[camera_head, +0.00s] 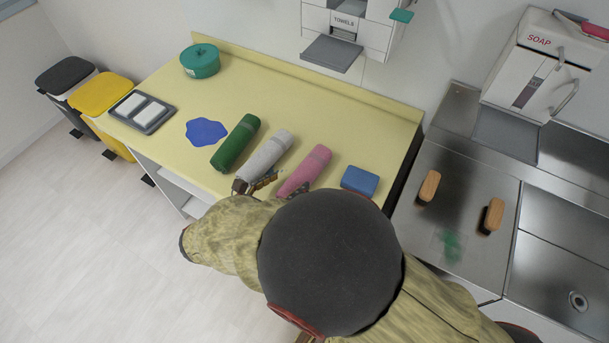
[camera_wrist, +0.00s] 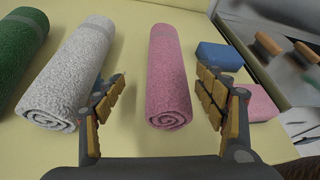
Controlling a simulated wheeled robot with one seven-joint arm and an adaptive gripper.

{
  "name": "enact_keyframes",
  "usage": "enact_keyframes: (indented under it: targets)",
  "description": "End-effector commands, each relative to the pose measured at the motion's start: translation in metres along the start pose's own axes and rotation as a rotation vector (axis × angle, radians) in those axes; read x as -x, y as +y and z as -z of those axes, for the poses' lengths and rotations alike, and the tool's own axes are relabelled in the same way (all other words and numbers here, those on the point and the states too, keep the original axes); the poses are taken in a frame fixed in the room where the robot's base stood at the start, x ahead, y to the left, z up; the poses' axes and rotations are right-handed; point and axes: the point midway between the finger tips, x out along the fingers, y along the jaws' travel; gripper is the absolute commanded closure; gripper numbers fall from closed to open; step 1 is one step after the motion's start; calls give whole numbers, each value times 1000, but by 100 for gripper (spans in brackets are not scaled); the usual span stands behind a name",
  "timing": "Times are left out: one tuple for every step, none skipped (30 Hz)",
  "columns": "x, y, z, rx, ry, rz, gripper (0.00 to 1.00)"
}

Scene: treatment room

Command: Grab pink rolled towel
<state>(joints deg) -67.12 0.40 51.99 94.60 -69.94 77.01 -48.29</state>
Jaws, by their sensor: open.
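The pink rolled towel (camera_head: 308,167) lies on the yellow counter between a white rolled towel (camera_head: 264,155) and a blue block (camera_head: 360,180). In the wrist view, the pink rolled towel (camera_wrist: 168,75) runs away from me with its spiral end nearest. My gripper (camera_wrist: 161,84) is open and empty, with one finger on each side of the towel and visible gaps between. The left finger is between the white and pink rolls; the right finger is between the pink roll and the blue block. In the head view my arm hides the towel's near end and much of the gripper.
A green rolled towel (camera_head: 236,143) lies left of the white one. A flat pink item (camera_wrist: 256,103) lies beside my right finger. A blue patch (camera_head: 206,131), a tray (camera_head: 142,111) and a teal pot (camera_head: 200,60) are farther left. A steel sink unit (camera_head: 470,165) with brushes stands right.

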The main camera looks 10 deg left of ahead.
Motion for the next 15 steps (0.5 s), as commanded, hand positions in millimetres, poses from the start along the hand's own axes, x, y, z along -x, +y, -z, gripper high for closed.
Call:
enact_keyframes:
  targets:
    - [-6, 0, 1, -1, 0, 2, 29]
    - [-9, -1, 1, -2, 1, 2, 29]
    - [-13, -2, 2, -2, 1, 3, 29]
    - [-16, -2, 2, -3, 1, 3, 29]
    - [-20, -3, 3, -3, 1, 3, 29]
    - [-26, -4, 4, -4, 1, 3, 29]
    - [-31, -5, 4, -3, 2, 3, 29]
    - [-36, -6, 5, -3, 2, 3, 29]
    - [-42, -7, 5, -4, 3, 4, 29]
    - [-45, -6, 4, -4, 2, 4, 29]
    - [-48, -6, 4, -4, 2, 3, 29]
    - [-52, -6, 4, -4, 2, 3, 29]
    - [-55, -6, 3, -4, 2, 3, 29]
    - [-56, -6, 3, -4, 2, 3, 29]
    - [-58, -6, 3, -4, 2, 2, 29]
